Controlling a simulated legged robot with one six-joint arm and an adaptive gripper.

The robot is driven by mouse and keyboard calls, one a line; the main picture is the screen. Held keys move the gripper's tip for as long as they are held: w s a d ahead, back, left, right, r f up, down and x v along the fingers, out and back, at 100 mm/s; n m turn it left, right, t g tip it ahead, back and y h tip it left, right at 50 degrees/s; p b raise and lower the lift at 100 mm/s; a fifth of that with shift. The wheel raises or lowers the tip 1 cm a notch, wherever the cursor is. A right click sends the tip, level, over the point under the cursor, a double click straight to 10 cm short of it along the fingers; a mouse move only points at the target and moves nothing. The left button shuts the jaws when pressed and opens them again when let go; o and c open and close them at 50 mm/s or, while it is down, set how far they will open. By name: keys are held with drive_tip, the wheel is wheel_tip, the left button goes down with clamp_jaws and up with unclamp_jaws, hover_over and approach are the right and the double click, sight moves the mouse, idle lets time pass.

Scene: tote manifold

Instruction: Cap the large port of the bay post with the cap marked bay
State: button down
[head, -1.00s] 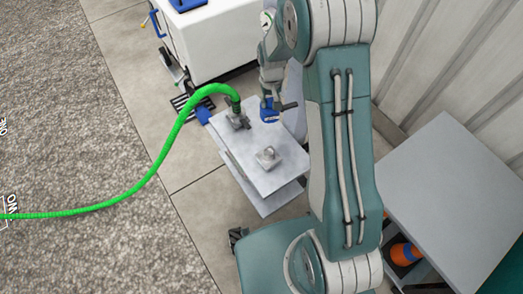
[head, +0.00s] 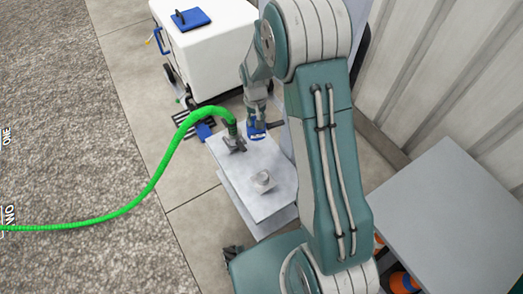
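My gripper (head: 257,133) is small in view, pointing down over the far end of a grey stand (head: 260,210). It appears shut on a blue cap (head: 257,126) with a pale label too small to read. The cap is right of the hose fitting and looks apart from it. A green hose (head: 172,155) runs into that upright metal fitting (head: 236,142) on the stand top. A short, uncovered metal fitting (head: 263,181) stands nearer the middle of the top. No lettering shows on the stand, so I cannot tell which fitting is the large port.
A white wheeled box (head: 210,45) with a blue lid plate stands behind the stand. A grey table (head: 440,210) is at right, with orange items (head: 403,282) below it. A ribbed wall (head: 450,90) closes the right side.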

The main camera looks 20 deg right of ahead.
sight(263, 176)
drive_tip(key=s+a+f+m, duration=0.1)
drive_tip(key=s+f+m, duration=0.2)
drive_tip(key=s+m, duration=0.95)
drive_tip(key=shift+m, duration=0.65)
drive_tip(key=shift+w+f, duration=0.25)
drive_tip(key=shift+f, duration=1.7)
drive_tip(key=shift+w+f, duration=0.3)
drive_tip(key=shift+f, duration=1.7)
drive_tip(key=shift+w+f, duration=0.25)
drive_tip(key=shift+f, duration=1.7)
drive_tip(key=shift+c, duration=1.3)
unclamp_jaws()
